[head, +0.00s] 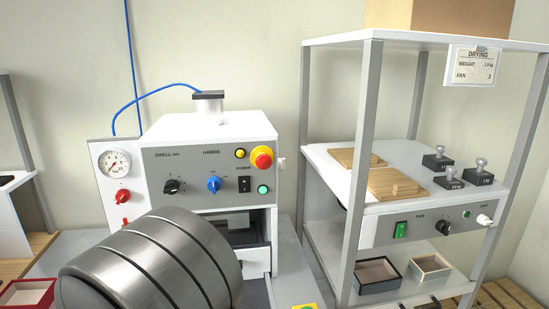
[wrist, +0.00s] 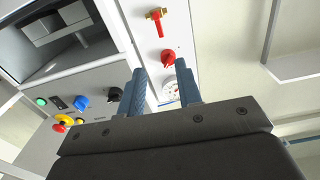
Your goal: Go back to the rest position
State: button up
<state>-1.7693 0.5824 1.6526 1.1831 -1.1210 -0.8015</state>
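My gripper (wrist: 160,67) shows in the wrist view with its two blue-grey fingers apart and nothing held between them. It faces the side panel of the box former (head: 208,160). A red knob (wrist: 168,57) appears just beyond and between the fingertips; I cannot tell how far off it is. The pressure gauge (wrist: 171,90) is partly hidden between the fingers. In the head view the same panel carries the gauge (head: 115,163) and the red knob (head: 122,197). My grey arm link covers the machine's lower left there, and my gripper is not visible.
A drying rack (head: 371,180) stands at the right with wooden boards (head: 395,184) and several black weights (head: 437,160) on it. Two small open boxes (head: 376,273) lie on its lower shelf. A red tray (head: 28,292) is at the far left. A blue hose (head: 150,94) runs above the machine.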

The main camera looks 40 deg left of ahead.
aim_at(125, 221)
jog(key=x, duration=1.3)
jog(key=shift+w+a, duration=0.25)
jog(key=shift+a+n, duration=0.15)
jog(key=shift+n, duration=0.25)
jog(key=shift+s+a+f+n, duration=0.1)
jog(key=shift+s+a+n, duration=0.1)
jog(key=shift+n, duration=0.6)
jog(key=shift+s+a+n, duration=0.1)
jog(key=shift+s+n, duration=0.15)
jog(key=shift+n, duration=0.55)
jog(key=shift+d, duration=0.1)
jog(key=m, duration=0.3)
jog(key=shift+w+d+m, duration=0.35)
jog(key=shift+w+m, duration=0.05)
jog(key=v, duration=1.2)
